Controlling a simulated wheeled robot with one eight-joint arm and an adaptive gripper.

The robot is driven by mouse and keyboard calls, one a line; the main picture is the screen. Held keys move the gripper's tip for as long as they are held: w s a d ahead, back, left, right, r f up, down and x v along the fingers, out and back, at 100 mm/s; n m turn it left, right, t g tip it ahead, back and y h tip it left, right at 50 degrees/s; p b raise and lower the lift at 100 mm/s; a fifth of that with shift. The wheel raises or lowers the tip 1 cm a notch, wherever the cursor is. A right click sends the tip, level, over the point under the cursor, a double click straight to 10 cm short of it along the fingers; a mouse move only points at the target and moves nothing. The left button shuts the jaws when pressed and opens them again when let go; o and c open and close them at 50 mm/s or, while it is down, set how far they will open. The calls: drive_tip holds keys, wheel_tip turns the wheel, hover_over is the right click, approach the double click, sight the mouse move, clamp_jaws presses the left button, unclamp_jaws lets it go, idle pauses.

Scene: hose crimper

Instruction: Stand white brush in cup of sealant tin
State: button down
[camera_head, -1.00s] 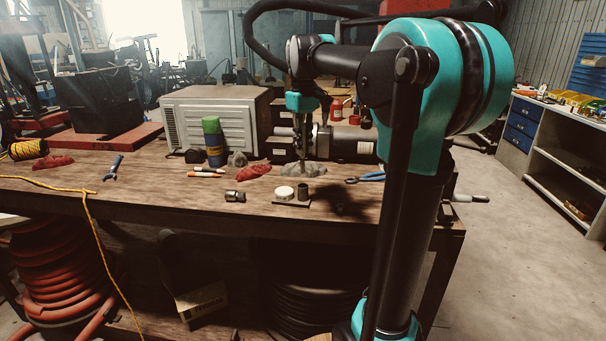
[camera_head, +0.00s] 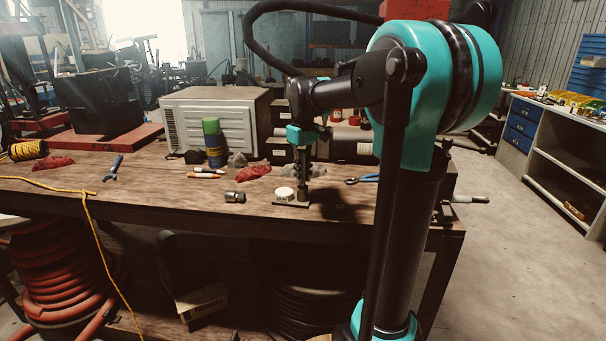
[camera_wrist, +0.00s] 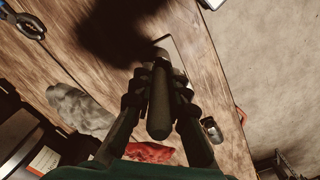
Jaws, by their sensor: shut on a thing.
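My gripper (camera_head: 303,177) points down over the dark cup beside the round white-topped tin (camera_head: 284,193). The tin and cup share a dark flat base (camera_head: 291,204) on the workbench. In the wrist view my gripper (camera_wrist: 160,88) is shut on an upright rounded handle, the brush (camera_wrist: 160,108), which looks dark in shadow rather than white.
The workbench (camera_head: 130,190) also holds a metal fitting (camera_head: 235,197), red cloth (camera_head: 254,173), marker pens (camera_head: 204,174), a green-topped can (camera_head: 213,142), blue-handled pliers (camera_head: 362,180) and a grey rag (camera_wrist: 80,108). The bench left of the fitting is mostly clear.

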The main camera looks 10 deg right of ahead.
sight(303, 154)
drive_tip(key=shift+f, duration=0.15)
drive_tip(key=c, duration=1.5)
unclamp_jaws()
wheel_tip(303, 154, up, 12)
drive_tip(key=shift+r, duration=0.2)
